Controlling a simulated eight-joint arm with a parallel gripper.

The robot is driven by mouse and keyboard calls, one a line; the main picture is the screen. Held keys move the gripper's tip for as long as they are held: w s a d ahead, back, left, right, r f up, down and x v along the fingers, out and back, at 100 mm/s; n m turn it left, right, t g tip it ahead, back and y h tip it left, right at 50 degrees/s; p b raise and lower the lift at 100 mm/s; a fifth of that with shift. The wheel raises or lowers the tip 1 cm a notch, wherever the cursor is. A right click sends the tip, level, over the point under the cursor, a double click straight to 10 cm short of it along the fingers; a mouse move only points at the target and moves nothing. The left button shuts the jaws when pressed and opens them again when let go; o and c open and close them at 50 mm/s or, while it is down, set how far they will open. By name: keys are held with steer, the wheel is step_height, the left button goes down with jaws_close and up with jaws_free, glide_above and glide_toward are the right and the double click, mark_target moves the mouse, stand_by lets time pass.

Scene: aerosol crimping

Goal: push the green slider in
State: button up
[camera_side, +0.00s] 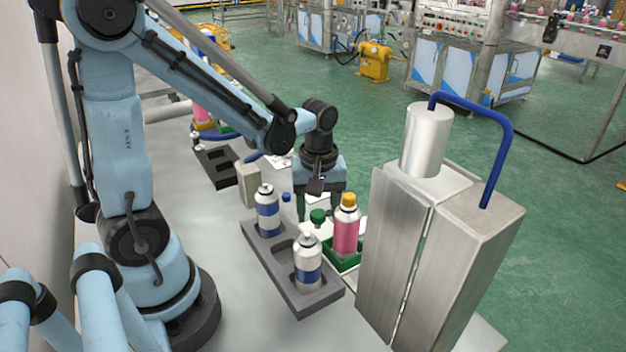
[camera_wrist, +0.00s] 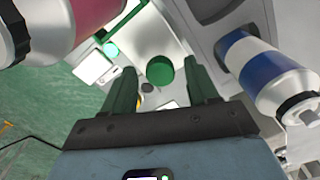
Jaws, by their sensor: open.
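The green slider's round green knob (camera_side: 318,215) shows just below my gripper (camera_side: 318,205) in the side view. The slider's green tray (camera_side: 347,264) sits beside the steel machine and bears a pink can (camera_side: 347,232) with a yellow cap, upright. In the wrist view the knob (camera_wrist: 159,71) lies between the tips of my two dark green fingers (camera_wrist: 158,80). The fingers are apart and hold nothing. I cannot tell how far above the knob they are. The pink can (camera_wrist: 88,18) also shows at the upper left there.
A grey rack (camera_side: 270,262) with two blue-and-white cans (camera_side: 267,212) (camera_side: 308,262) stands left of the slider. The steel crimping machine (camera_side: 440,250) with a blue pipe stands close on the right. A beige block (camera_side: 247,184) and a dark holder (camera_side: 215,165) lie behind.

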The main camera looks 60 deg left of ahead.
mark_target(346, 193)
jaws_close()
steer(key=shift+d, duration=0.1)
steer(key=shift+d, duration=4.1)
jaws_free()
steer(key=shift+r, duration=0.1)
steer(key=shift+r, duration=5.95)
